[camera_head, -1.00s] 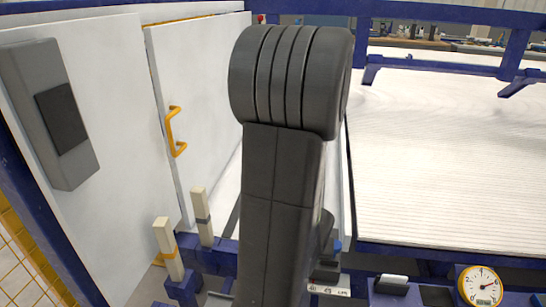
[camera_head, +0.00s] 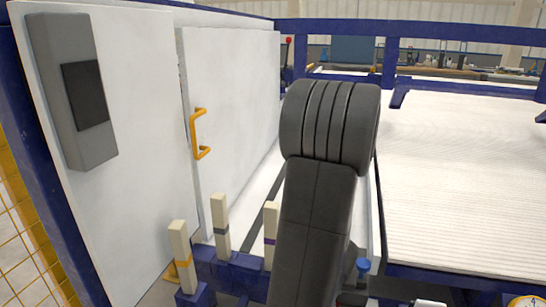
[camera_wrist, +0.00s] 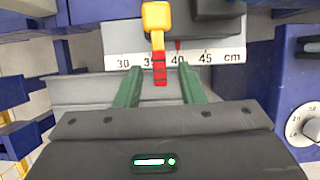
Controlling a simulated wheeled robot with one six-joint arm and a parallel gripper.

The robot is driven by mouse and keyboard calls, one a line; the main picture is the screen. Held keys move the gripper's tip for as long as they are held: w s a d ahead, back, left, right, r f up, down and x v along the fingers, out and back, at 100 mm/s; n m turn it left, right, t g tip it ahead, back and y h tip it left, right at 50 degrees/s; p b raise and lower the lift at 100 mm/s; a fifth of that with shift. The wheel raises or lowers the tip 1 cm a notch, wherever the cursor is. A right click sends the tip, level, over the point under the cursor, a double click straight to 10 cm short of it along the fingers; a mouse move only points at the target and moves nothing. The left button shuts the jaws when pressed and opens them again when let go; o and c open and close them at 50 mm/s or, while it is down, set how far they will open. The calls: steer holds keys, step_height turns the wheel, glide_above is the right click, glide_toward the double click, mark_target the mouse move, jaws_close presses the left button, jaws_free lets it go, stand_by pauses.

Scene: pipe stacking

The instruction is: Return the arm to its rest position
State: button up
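My dark arm rises through the middle of the head view, with its rounded joint at the top; my gripper is out of sight there. In the wrist view my gripper (camera_wrist: 158,76) shows two green fingers spread apart. It is open, with no object clearly held. A yellow-topped lever with a red striped end (camera_wrist: 158,40) shows between and beyond the fingertips, in front of a white centimetre scale (camera_wrist: 215,56). I cannot tell whether the fingers touch it.
Left stand white panels with a grey box (camera_head: 72,90) and a door with a yellow handle (camera_head: 198,134). Pale posts (camera_head: 220,225) stand on a blue frame beside my arm. A white ribbed bed (camera_head: 460,180) lies right. A round gauge (camera_wrist: 305,124) is at the wrist view's right.

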steer(key=shift+w+f, duration=0.15)
steer(key=shift+f, duration=0.2)
steer(key=shift+r, duration=0.1)
steer(key=p+v, duration=1.1)
steer(key=v, duration=0.3)
steer(key=b+x, duration=1.2)
steer(key=x, duration=0.3)
steer(key=shift+a+r, duration=0.15)
steer(key=shift+r, duration=0.1)
steer(key=shift+a+r+m+h, duration=0.1)
steer(key=shift+a+m+h, duration=0.2)
steer(key=shift+m, duration=0.5)
steer(key=shift+a+m, duration=0.3)
steer(key=shift+m, duration=0.2)
